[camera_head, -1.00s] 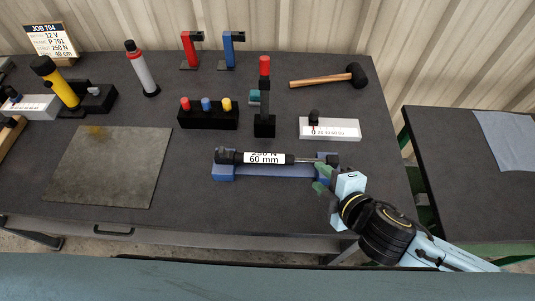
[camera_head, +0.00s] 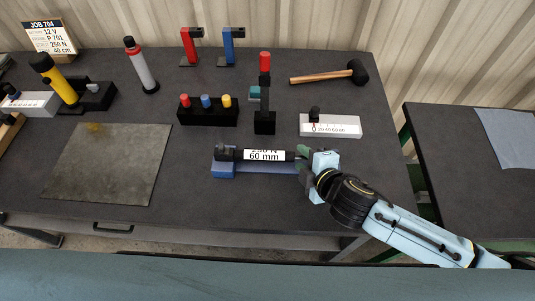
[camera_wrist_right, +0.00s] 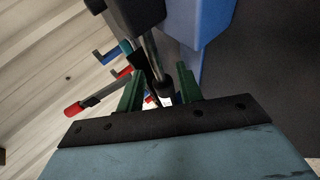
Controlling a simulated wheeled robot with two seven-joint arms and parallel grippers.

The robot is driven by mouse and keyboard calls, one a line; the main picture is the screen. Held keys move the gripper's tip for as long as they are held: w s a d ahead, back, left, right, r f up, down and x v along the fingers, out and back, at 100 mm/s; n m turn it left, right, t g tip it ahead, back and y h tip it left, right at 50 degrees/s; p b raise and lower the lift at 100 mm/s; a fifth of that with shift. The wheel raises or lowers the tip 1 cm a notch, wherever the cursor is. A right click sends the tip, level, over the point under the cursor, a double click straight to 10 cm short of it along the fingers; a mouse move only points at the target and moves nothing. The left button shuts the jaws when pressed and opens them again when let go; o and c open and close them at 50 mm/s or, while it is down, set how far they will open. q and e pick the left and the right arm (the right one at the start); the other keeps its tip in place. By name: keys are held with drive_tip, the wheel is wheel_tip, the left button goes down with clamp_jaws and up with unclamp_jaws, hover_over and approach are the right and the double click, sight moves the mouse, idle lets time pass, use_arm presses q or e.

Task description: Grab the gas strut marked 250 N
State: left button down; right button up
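The gas strut (camera_head: 263,155) lies level on a blue cradle (camera_head: 223,170) near the table's front. Its white label reads 250 N, partly cut off, and 60 mm. My right gripper (camera_head: 303,158) is at the strut's right part and hides its rod end. In the right wrist view, its green fingers (camera_wrist_right: 158,90) stand apart, with the strut's rod (camera_wrist_right: 152,55) and dark body between them and gaps showing. The blue cradle (camera_wrist_right: 212,35) shows beside the rod there. The job card (camera_head: 50,38) at the back left lists 250 N. My left gripper is not in view.
Behind the strut stand a black holder with coloured plugs (camera_head: 208,112), a red-topped black stand (camera_head: 264,122) and a white block (camera_head: 330,126). A mallet (camera_head: 330,75) lies farther back. A grey mat (camera_head: 105,165) lies left. The table between mat and cradle is clear.

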clamp_jaws()
idle(0.3)
